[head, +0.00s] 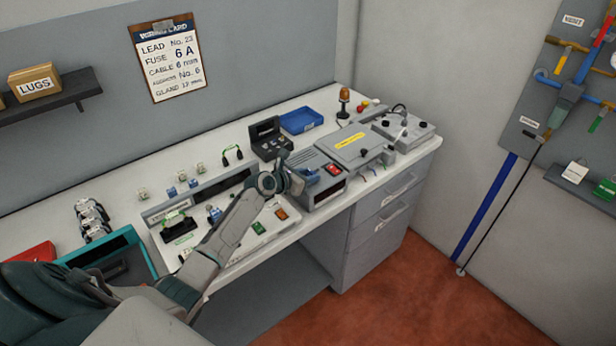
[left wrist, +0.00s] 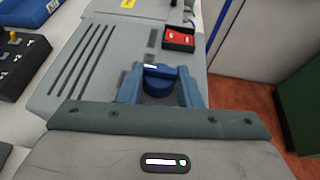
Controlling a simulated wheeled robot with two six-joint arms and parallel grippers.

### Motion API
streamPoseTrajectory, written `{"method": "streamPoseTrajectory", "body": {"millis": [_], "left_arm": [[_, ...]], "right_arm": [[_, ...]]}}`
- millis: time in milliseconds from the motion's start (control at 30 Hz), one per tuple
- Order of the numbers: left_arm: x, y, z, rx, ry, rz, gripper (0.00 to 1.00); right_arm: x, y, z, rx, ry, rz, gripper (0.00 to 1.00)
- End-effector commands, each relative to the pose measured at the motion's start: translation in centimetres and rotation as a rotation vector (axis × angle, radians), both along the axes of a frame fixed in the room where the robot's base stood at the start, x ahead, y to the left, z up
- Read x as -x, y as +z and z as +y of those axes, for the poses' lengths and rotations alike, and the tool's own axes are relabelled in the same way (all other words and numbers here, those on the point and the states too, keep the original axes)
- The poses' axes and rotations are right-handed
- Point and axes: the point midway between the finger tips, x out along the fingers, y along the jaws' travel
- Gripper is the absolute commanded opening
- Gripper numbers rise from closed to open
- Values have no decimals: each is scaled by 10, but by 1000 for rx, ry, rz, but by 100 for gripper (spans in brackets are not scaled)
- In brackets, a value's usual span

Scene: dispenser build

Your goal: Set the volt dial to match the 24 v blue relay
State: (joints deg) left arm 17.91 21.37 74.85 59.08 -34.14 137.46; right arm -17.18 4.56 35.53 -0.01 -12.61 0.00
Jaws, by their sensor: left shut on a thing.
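In the left wrist view, the blue volt dial (left wrist: 158,86) sits on top of a grey unit with slots. My left gripper (left wrist: 160,96) has one blue finger on each side of it and is shut on it. A small white mark shows at the dial's far edge; its scale cannot be read. In the head view my left gripper (head: 294,180) is over the grey unit (head: 324,194) and largely hides the dial. Small relays with blue parts (head: 172,191) stand on the bench at left; their labels are too small to read. My right gripper is not in view.
A red switch pair (left wrist: 179,39) is just beyond the dial. A black box (head: 268,138) and blue tray (head: 301,120) stand behind the unit. A grey lidded case (head: 350,146) is to its right. A white panel with coloured switches (head: 260,228) lies below my arm.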

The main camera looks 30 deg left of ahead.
Motion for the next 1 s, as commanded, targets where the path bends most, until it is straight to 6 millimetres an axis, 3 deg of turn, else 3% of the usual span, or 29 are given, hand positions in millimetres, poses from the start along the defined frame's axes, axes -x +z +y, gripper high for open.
{"method": "streamPoseTrajectory", "body": {"millis": [500, 1000], "left_arm": [[-4, -6, 7, 0, -379, -3, 9], [-9, -3, 9, 2, -818, -4, 9]], "right_arm": [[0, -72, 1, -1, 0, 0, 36], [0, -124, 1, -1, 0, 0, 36]]}}
